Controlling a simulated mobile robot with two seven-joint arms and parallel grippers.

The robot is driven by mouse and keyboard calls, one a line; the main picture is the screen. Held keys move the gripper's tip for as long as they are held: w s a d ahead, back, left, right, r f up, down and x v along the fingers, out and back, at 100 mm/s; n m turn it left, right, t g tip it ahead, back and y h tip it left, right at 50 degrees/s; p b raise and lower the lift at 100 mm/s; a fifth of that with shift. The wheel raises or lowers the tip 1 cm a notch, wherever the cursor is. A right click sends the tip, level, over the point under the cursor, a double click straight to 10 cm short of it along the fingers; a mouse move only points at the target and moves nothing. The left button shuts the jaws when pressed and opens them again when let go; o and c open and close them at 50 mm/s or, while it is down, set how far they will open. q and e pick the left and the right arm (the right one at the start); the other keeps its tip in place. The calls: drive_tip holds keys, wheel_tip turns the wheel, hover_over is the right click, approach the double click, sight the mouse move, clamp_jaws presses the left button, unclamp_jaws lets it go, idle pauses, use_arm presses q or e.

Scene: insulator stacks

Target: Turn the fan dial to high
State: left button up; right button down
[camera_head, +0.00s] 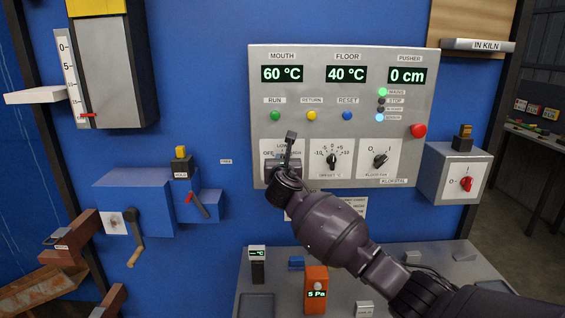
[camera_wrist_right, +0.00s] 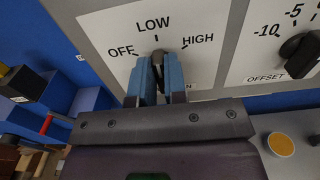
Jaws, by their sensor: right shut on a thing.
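The fan dial shows in the right wrist view as a small dark knob (camera_wrist_right: 158,57) on a white plate (camera_wrist_right: 110,30) marked OFF, LOW and HIGH. My right gripper (camera_wrist_right: 158,78), with blue fingers, is shut on the knob from below. The knob's top lies under the word LOW, but its pointer is mostly hidden between the fingers, so its exact setting is hard to tell. In the head view my right gripper (camera_head: 283,165) covers the dial at the lower left of the grey control panel (camera_head: 320,120). My left gripper is not in view.
Just right of the dial are the offset dial (camera_head: 332,160) and another black dial (camera_head: 380,160). Green, yellow and blue buttons sit above, a red button (camera_head: 418,130) at right. Below is a grey bench (camera_head: 345,275) with an orange meter (camera_head: 316,290).

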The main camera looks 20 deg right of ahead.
use_arm(q)
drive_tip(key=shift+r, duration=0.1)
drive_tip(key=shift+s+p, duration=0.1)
drive_tip(key=shift+p, duration=0.25)
use_arm(e)
drive_tip(key=shift+s+d+f+m, duration=0.1)
drive_tip(key=shift+d+m, duration=0.05)
drive_tip(key=shift+m, duration=1.8)
drive_tip(key=shift+d+f+m, duration=0.15)
drive_tip(key=shift+d+m, duration=0.05)
drive_tip(key=shift+m, duration=1.8)
drive_tip(key=shift+s+d+f+m, duration=0.1)
drive_tip(key=shift+d+m, duration=0.05)
drive_tip(key=shift+m, duration=1.8)
drive_tip(key=c, duration=1.2)
unclamp_jaws()
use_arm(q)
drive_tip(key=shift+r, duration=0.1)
use_arm(e)
drive_tip(key=shift+o, duration=0.2)
